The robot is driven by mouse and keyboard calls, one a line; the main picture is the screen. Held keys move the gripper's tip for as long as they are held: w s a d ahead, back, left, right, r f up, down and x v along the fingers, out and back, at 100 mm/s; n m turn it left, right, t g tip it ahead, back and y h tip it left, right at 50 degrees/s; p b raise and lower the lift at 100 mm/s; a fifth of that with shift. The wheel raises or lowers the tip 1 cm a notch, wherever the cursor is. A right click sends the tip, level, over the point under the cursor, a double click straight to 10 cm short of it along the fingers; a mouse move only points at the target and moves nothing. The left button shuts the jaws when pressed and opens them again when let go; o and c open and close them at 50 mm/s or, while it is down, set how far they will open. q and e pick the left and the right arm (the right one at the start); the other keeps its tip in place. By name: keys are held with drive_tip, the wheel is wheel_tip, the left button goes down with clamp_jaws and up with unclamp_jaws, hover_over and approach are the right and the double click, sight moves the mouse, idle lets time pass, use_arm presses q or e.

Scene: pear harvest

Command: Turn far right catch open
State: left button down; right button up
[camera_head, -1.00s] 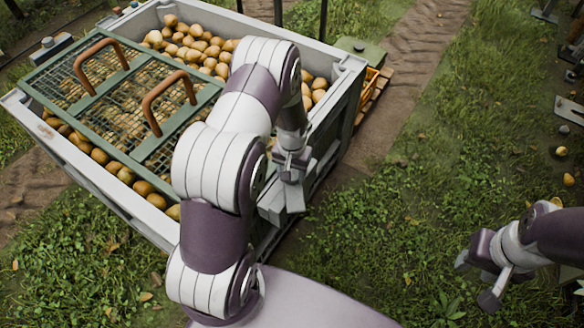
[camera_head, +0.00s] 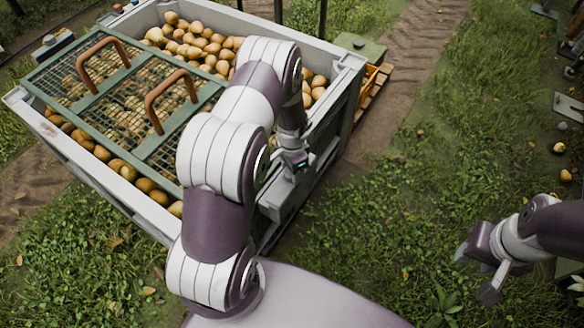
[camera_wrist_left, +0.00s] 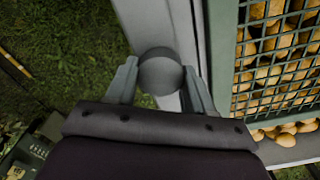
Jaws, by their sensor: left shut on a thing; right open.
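The crate (camera_head: 150,218) is a large pale grey bin of pears, with a green mesh lid (camera_head: 121,65) over its left part. My left gripper (camera_head: 284,182) is down at the crate's near right side. In the left wrist view its two fingers stand either side of a round grey catch (camera_wrist_left: 160,72) on the crate's rim (camera_wrist_left: 148,22), and they are shut on it. In the head view my arm and gripper hide this catch. How far the catch is turned I cannot tell. My right gripper (camera_head: 476,272) is open and empty over grass at the lower right.
The lid has two brown handles (camera_head: 170,98). A green box (camera_head: 362,48) and an orange crate (camera_head: 372,78) stand beyond the crate's right corner. Open grass and a dirt track (camera_head: 415,55) lie to the right. A few pears (camera_head: 559,148) lie at the far right.

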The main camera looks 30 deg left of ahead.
use_arm(q)
drive_tip(key=shift+w+r, duration=0.15)
idle(0.3)
drive_tip(key=c, duration=0.7)
unclamp_jaws()
drive_tip(key=shift+o, duration=1.4)
wheel_tip(320, 180, up, 13)
drive_tip(key=p, duration=0.1)
drive_tip(key=shift+f, duration=0.2)
